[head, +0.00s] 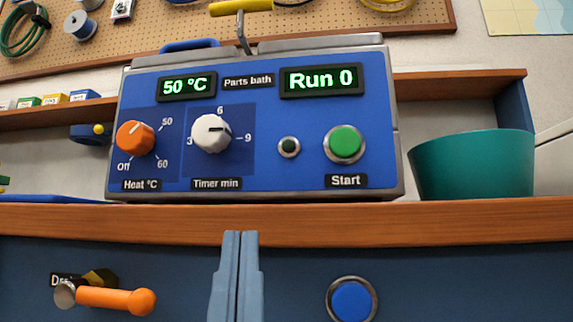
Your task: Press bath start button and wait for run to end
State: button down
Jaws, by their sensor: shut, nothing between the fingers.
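The blue parts bath (265,172) stands on the wooden bench. Its left display (187,86) reads 50 °C and its right display (320,80) reads Run 0. The green Start button (344,143) is at the lower right of the panel, with a small dark green lamp (288,147) to its left. The white timer knob (211,134) has its dark mark toward 9. The orange heat knob (135,138) has its pale mark toward the upper right. My gripper (240,238) is shut and empty, in front of the bench edge, below and left of the Start button, apart from it.
A teal bowl (473,164) stands right of the bath. The wooden bench edge (450,222) runs across the view. Below it are an orange-handled lever (115,299) at left and a blue round button (352,301) at right. A shelf and pegboard (140,40) are behind.

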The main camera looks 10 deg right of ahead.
notch_tip(320, 180, up, 32)
jog(key=p, duration=3)
jog(key=shift+f+p, duration=0.15)
jog(key=shift+p, duration=0.25)
